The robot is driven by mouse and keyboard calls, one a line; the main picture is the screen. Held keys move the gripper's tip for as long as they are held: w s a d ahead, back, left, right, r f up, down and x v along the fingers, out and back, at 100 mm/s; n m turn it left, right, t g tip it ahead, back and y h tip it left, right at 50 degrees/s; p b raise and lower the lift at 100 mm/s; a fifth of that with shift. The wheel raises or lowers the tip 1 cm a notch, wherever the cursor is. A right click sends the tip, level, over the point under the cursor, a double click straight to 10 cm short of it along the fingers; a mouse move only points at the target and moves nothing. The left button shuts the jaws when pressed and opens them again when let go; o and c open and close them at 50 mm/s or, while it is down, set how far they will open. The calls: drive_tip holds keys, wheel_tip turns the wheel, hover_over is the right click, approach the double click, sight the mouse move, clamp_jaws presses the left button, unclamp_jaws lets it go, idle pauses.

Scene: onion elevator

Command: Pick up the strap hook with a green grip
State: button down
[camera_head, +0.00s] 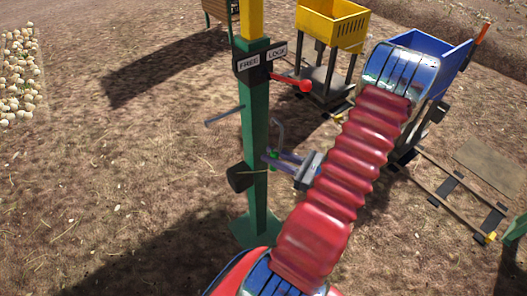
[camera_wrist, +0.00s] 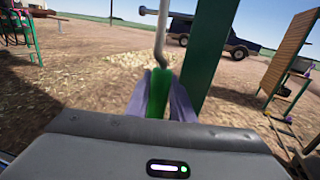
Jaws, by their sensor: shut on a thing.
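The strap hook (camera_wrist: 161,40) is a grey metal rod with a green grip (camera_wrist: 158,92). In the wrist view it stands upright in front of my gripper (camera_wrist: 160,108), whose purple-grey fingers close on the green grip from both sides. In the head view the hook (camera_head: 279,128) curves upward just right of the green post, with my gripper (camera_head: 273,157) at its lower end. The green grip is small there and partly hidden by the fingers. Whether the hook touches the post cannot be told.
The green post (camera_head: 254,135) with a FREE/LOCK plate (camera_head: 262,58) and red lever (camera_head: 303,85) stands close to my gripper. A grey peg (camera_head: 224,116) juts left. A yellow hopper (camera_head: 331,24), a blue bin (camera_head: 437,58) and rails (camera_head: 460,192) lie right.

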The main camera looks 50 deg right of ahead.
drive_tip(key=shift+s, duration=0.45)
drive_tip(key=shift+w, duration=0.1)
